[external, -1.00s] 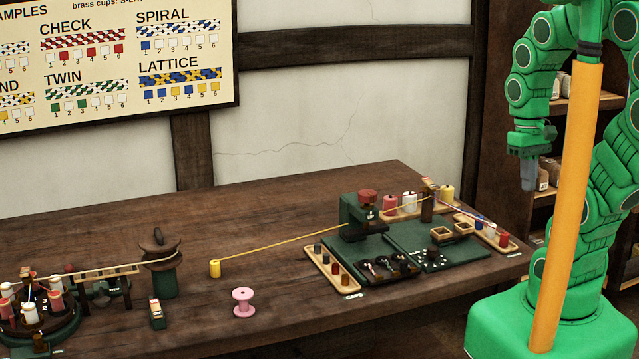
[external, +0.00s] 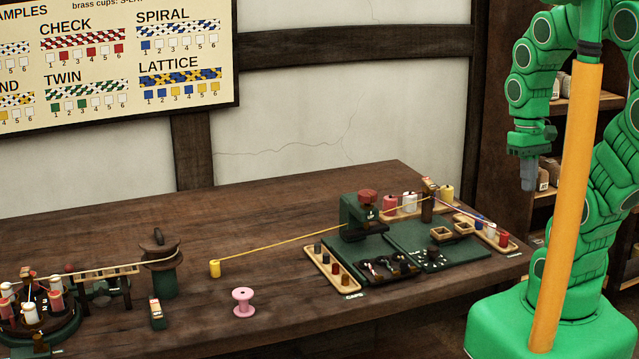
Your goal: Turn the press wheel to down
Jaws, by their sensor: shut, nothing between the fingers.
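The press (external: 352,216) is a dark green block at the back left of the green mat on the table. Its red wheel (external: 368,196) sits on top; its exact turn setting is too small to read. My gripper (external: 528,186) hangs in the air at the right, pointing down, well apart from the press and beyond the table's right end. It is shut and holds nothing.
Yellow cord runs from a yellow spool (external: 215,268) past the press to a dark post (external: 427,207). Small trays with caps (external: 334,272) and bobbins surround the mat. A pink spool (external: 243,302) stands in front. The table's back left is clear.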

